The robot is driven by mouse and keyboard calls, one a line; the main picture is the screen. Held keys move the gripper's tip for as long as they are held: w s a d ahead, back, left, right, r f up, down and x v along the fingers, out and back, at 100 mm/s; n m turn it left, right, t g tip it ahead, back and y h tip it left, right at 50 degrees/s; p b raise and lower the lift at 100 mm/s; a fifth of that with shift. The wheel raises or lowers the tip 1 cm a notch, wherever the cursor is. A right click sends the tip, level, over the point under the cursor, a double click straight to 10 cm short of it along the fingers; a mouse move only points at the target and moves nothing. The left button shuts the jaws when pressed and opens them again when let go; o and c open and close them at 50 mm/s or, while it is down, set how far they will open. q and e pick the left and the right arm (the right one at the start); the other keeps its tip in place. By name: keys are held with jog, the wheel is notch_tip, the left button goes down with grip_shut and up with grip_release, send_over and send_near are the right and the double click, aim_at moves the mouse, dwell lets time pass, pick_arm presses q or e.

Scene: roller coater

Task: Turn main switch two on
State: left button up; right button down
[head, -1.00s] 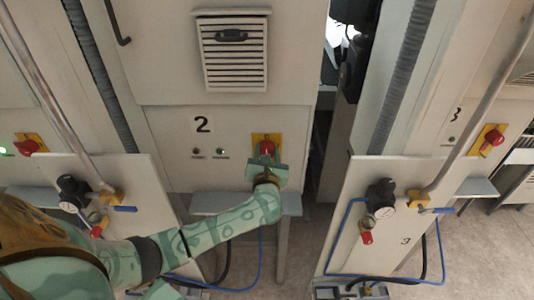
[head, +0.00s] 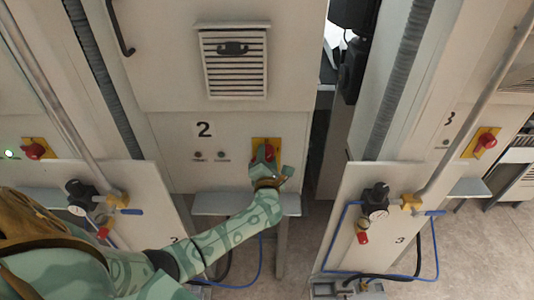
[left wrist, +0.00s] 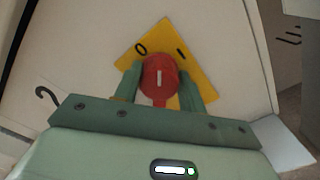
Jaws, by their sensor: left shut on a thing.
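The left wrist view shows the red knob (left wrist: 160,80) closely, with a short white mark pointing up the picture, between the "0" and the "I" on the yellow plate (left wrist: 198,80). The plate looks tilted there against my gripper. My left gripper (head: 267,168) is at the switch in the head view. Its green fingers, seen in the left wrist view (left wrist: 160,88), are shut on the knob's two sides. My right gripper is out of view.
Two small indicator lamps (head: 209,156) sit left of the switch and look dim. A grey shelf (head: 225,203) juts out below. Similar red switches are at the far left (head: 35,149) and the right (head: 486,142). A valve panel (head: 350,215) stands right.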

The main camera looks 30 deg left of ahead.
pick_arm(q)
jog(key=m+p, duration=0.2)
jog(key=m, duration=0.3)
jog(key=shift+d+p, duration=0.1)
jog(key=shift+p, duration=0.3)
jog(key=shift+f+m+p, duration=0.2)
jog(key=shift+m+p, duration=0.65)
jog(key=shift+m, duration=1.65)
jog(key=o, duration=1)
jog(key=p+v, duration=0.3)
jog(key=v, duration=0.2)
jog(key=shift+s+r, duration=0.1)
jog(key=shift+r, duration=0.05)
jog(key=p, duration=0.3)
send_near(268, 158)
jog(key=v, duration=0.6)
jog(key=shift+s+f, duration=0.2)
